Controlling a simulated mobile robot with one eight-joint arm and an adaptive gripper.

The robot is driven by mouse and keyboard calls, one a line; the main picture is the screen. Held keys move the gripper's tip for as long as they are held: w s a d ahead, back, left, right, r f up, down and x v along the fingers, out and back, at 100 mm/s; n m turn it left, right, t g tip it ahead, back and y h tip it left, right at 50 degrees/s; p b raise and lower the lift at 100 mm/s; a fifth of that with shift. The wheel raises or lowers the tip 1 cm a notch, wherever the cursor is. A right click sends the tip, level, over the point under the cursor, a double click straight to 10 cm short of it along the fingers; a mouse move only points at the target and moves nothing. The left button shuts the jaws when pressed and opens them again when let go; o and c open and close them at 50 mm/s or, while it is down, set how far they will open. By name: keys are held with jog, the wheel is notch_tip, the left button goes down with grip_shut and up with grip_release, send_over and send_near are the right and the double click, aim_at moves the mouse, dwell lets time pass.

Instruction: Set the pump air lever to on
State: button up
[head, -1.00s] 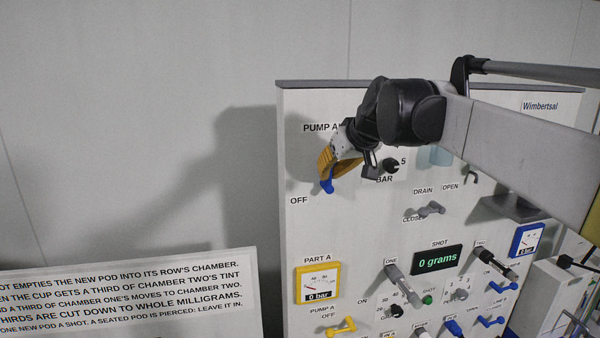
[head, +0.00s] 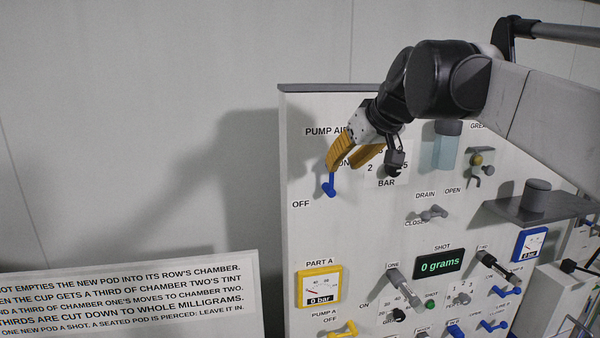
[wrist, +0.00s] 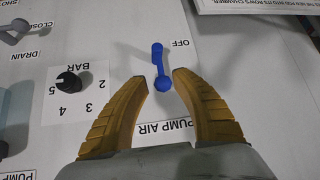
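The blue pump air lever (head: 330,184) is on the upper left of the panel, under the PUMP AIR label. It points down toward the OFF label in the head view. In the wrist view the lever (wrist: 159,66) has one rounded end beside OFF and the other between my fingertips. My gripper (head: 343,167) has yellow fingers and hangs just above the lever. In the wrist view my gripper (wrist: 162,77) is open, with a finger on each side of the lever's near end and gaps showing. The ON label is partly hidden by the fingers in the head view.
A black BAR dial (wrist: 67,82) is beside the lever, close to one finger. A grey drain lever (head: 433,212) is lower right. A yellow gauge (head: 319,287) reading 0 bar is below. A shelf (head: 510,207) juts out at right. The wall at left is clear.

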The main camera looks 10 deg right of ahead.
jog(key=v, duration=0.5)
jog(key=shift+r, duration=0.15)
jog(key=s+a+f+b, duration=0.2)
jog(key=s+f+b, duration=0.5)
jog(key=f+b, duration=0.6)
jog(key=s+a+f+m+g+h+b, duration=0.1)
jog(key=s+f+b, duration=0.6)
jog(key=f, duration=2.8)
jog(key=s+a+f+m+b, duration=0.1)
jog(key=s+f+b, duration=0.7)
jog(key=f+b, duration=1.3)
notch_tip(320, 180, down, 4)
jog(key=shift+a+r+g+h, duration=0.1)
jog(key=shift+a+g+h, duration=0.25)
jog(key=shift+a, duration=0.55)
jog(key=shift+w, duration=0.1)
